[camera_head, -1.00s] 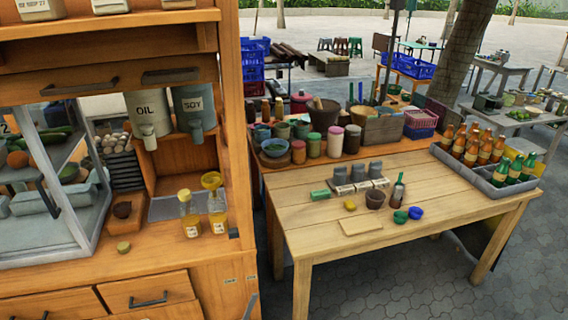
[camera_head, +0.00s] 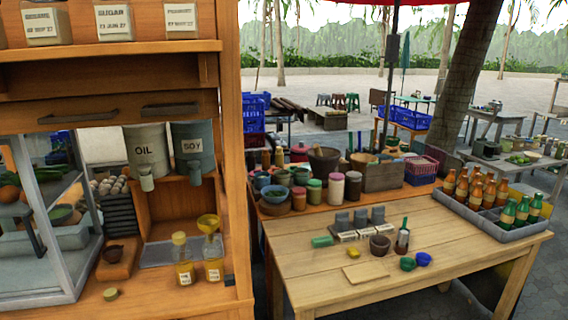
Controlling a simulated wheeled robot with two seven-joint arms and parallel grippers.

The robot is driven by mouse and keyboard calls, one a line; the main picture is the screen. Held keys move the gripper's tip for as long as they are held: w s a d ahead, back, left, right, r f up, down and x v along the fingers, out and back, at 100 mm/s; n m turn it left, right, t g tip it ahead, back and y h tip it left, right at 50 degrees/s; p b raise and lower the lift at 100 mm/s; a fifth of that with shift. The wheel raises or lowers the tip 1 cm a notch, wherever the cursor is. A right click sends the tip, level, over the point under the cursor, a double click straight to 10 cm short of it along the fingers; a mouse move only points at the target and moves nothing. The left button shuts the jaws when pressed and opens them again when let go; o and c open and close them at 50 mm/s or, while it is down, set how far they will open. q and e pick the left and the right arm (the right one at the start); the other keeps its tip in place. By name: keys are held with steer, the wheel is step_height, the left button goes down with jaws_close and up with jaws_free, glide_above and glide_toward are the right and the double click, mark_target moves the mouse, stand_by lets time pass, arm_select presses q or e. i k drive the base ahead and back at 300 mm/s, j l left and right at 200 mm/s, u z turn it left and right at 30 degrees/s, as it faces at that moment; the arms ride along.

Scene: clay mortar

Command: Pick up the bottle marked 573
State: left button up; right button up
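Two small glass bottles with yellowish contents stand on the wooden cabinet counter. The left bottle (camera_head: 183,262) has a tan cap. The right bottle (camera_head: 212,260) has a yellow funnel (camera_head: 208,223) on its top. Both have small pale labels whose marks are too small to read. Orange bottles (camera_head: 475,188) and green bottles (camera_head: 521,211) stand in a grey crate (camera_head: 482,216) at the far right of the table. I cannot read the number 573 on any bottle. Neither of my grippers is in view.
A wooden table (camera_head: 330,287) holds small bowls, a dark bottle (camera_head: 402,240) and grey blocks. Jars and a brown mortar (camera_head: 324,160) stand behind. OIL (camera_head: 147,150) and SOY (camera_head: 192,146) containers hang above the counter. A cabinet post (camera_head: 232,150) separates counter and table.

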mark_target(212, 253)
steer(key=i+j, duration=1.1)
